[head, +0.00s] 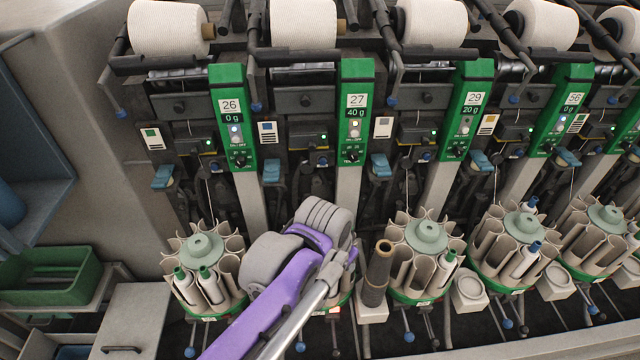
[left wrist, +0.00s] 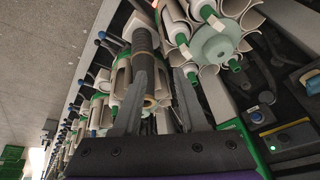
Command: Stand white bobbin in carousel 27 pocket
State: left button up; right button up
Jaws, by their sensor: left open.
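My left gripper (left wrist: 165,70) is open, its two dark fingers pointing at a carousel. In the head view my purple forearm and grey wrist cover the fingers and most of the carousel under the 27 panel (head: 355,105). In the left wrist view a carousel with a pale green hub (left wrist: 222,42) sits just beyond the right finger, probably carousel 27. White bobbins with green tips (left wrist: 206,12) show in it. One green tip (left wrist: 192,76) is close to the right fingertip; I cannot tell how that bobbin stands. My right gripper is not in view.
A dark tube (head: 376,275) stands right of my wrist. Carousel 26 (head: 203,247) holds white bobbins with green tips; carousel 29 (head: 424,233) is to the right. A green bin (head: 50,275) is at left. Large yarn cones (head: 168,28) hang above.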

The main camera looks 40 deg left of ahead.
pick_arm(q)
jog(key=w+a+f+m+g+b, duration=0.1)
jog(key=w+a, duration=0.4)
jog(key=a, duration=0.1)
jog(key=w+a+m+g+b, duration=0.1)
jog(key=w+a, duration=0.5)
jog(key=a, duration=0.1)
jog(key=w+a+f+m+g+b, duration=0.1)
jog(key=w+a+m+g+b, duration=0.1)
jog(key=w+a, duration=0.3)
jog(key=shift+w+a+f, duration=0.15)
jog(key=shift+a+f, duration=0.2)
jog(key=shift+a, duration=0.3)
notch_tip(320, 180, down, 10)
jog(key=shift+f+b, duration=0.1)
jog(key=shift+b, duration=0.2)
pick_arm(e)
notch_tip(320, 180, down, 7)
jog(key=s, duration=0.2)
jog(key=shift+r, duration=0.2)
pick_arm(q)
grip_shut()
jog(key=shift+r, duration=0.2)
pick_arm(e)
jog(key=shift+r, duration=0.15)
